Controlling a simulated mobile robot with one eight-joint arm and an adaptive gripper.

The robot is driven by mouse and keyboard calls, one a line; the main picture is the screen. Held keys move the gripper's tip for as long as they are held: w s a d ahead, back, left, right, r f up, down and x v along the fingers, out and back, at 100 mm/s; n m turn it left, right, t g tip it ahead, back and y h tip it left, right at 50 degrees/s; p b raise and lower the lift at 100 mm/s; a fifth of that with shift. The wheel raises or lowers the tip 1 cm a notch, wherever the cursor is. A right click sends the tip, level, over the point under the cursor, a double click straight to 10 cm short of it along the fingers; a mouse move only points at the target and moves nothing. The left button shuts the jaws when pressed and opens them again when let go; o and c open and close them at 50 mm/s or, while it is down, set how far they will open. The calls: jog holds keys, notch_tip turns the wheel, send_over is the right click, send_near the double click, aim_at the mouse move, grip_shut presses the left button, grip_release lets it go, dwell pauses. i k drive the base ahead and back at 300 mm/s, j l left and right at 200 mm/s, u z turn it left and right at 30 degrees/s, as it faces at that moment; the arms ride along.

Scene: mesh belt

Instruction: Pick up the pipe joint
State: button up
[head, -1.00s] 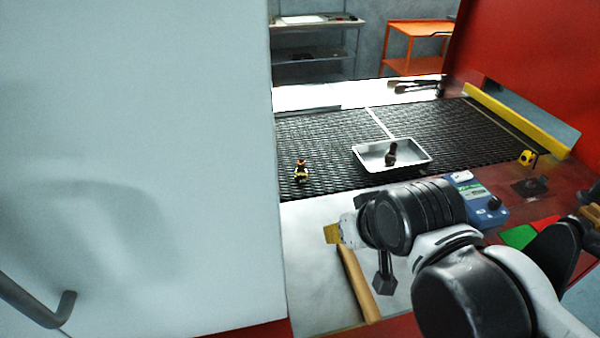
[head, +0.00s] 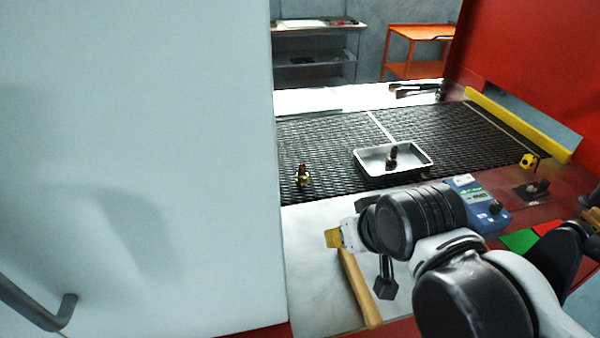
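Two small fittings could be the pipe joint; I cannot tell which. One, brass and dark brown (head: 302,176), stands on the black mesh belt (head: 330,140) near its front left edge. The other, dark brown (head: 392,157), stands in a shallow metal tray (head: 420,170) on the belt. My gripper (head: 340,237) is at the left end of my arm, above the pale front surface, nearer the camera than both fittings and apart from them. A yellowish tip shows there, but the fingers cannot be made out.
A wooden handle (head: 358,290) lies below my gripper. A blue meter (head: 478,205) stands right of my arm. A yellow tape measure (head: 528,161) and a yellow rail (head: 515,124) are at right. A large pale panel (head: 140,150) blocks the left. Much of the belt is clear.

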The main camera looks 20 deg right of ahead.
aim_at(302, 179)
jog(key=l+z, duration=0.2)
jog(key=z, duration=0.15)
jog(key=l+z, duration=0.3)
jog(key=i+z, duration=0.1)
jog(key=z, duration=0.25)
